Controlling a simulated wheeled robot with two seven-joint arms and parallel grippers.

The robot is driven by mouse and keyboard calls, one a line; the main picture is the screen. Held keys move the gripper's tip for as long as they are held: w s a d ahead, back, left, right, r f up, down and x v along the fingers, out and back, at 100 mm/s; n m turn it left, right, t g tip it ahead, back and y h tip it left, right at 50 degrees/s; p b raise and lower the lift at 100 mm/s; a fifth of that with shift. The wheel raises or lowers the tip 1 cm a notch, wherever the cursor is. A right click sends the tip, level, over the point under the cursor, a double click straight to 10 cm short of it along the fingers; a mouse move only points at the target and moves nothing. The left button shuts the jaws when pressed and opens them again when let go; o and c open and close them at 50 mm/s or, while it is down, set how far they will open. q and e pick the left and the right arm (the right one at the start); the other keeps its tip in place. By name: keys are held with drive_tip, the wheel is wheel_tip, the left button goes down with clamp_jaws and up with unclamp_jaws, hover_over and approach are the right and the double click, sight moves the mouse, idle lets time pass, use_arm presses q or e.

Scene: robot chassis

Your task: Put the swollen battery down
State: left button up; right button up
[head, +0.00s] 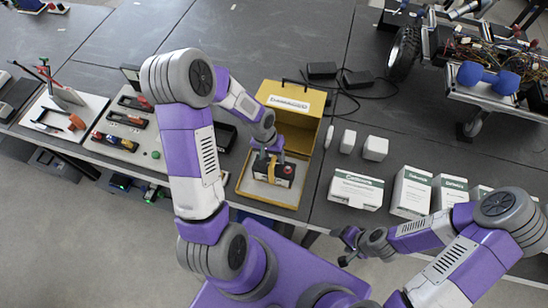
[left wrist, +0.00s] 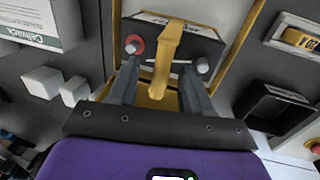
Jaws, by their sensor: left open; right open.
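The swollen battery (head: 273,170) is a dark block with a yellow strap, sitting inside the open yellow box (head: 243,190). In the left wrist view the battery (left wrist: 185,40) shows a red ring terminal and a grey one. Its yellow strap (left wrist: 166,58) stands up between the fingers of my left gripper (left wrist: 160,72). My left gripper (head: 268,154) is open, directly over the battery, with one finger on each side of the strap. I cannot tell whether the fingers touch it. My right gripper (head: 347,247) is open and empty at the table's front edge.
The box's lid (head: 292,103) stands open at the back. White cartons (head: 355,190) and small white blocks (head: 375,148) stand to the right. A black charger with cable (head: 357,79) lies behind. Tool trays (head: 125,120) are at left, and a wheeled chassis (head: 480,65) is at back right.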

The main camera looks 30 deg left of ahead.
use_arm(q)
wheel_tip(320, 180, up, 10)
drive_tip(key=a, duration=0.2)
drive_tip(key=shift+s+p, duration=0.3)
drive_tip(key=shift+p, duration=0.15)
use_arm(e)
drive_tip(key=shift+r, duration=0.55)
use_arm(q)
drive_tip(key=shift+f, duration=0.1)
